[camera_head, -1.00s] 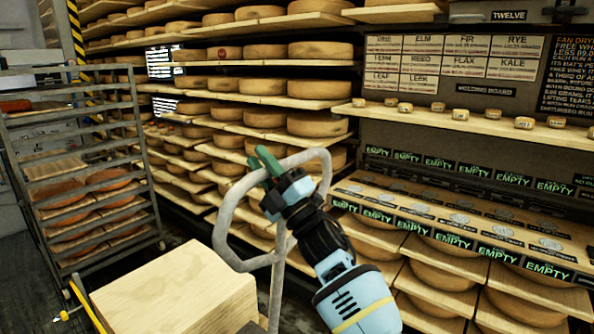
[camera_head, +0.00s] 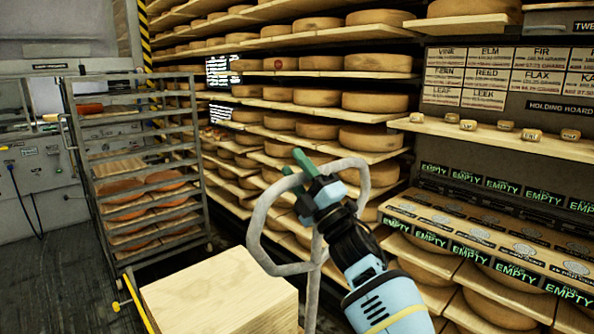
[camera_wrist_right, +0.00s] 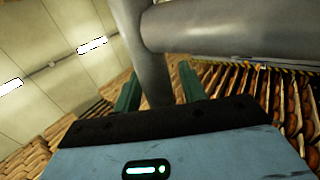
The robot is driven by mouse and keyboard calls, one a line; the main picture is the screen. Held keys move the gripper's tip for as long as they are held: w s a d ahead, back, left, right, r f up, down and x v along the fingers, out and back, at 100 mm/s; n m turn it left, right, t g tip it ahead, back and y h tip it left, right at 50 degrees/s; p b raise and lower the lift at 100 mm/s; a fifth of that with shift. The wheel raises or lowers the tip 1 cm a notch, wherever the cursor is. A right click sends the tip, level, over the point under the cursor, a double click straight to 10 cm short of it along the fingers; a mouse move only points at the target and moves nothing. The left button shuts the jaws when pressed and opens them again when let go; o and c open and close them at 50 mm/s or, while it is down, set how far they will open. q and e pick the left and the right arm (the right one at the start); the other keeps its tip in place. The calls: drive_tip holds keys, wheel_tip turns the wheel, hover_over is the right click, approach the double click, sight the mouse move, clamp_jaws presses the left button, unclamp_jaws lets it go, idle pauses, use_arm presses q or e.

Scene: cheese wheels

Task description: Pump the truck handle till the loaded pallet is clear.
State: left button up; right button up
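The truck handle (camera_head: 253,225) is a grey tube bent into a loop on an upright shaft, right of centre in the head view. My right gripper (camera_head: 297,168) is at the upper part of the loop. In the right wrist view its two green fingers (camera_wrist_right: 160,90) stand on either side of the grey handle tube (camera_wrist_right: 153,75), close around it. A pale wooden block-like load (camera_head: 215,295) stands in front of the handle at the bottom of the head view. The pallet under it and its floor clearance are hidden. My left gripper is out of view.
A grey wheeled rack (camera_head: 205,170) with orange cheeses stands at left. Shelves of cheese wheels (camera_head: 375,102) line the back. At right are a board of name cards (camera_head: 485,75) and shelving with EMPTY labels (camera_head: 470,250). Dark floor (camera_head: 60,275) shows clear at lower left.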

drive_tip(key=shift+f, duration=0.15)
drive_tip(key=shift+s+d+f, duration=0.15)
drive_tip(key=shift+s, duration=0.05)
drive_tip(key=v, duration=0.7)
idle(0.5)
idle(0.7)
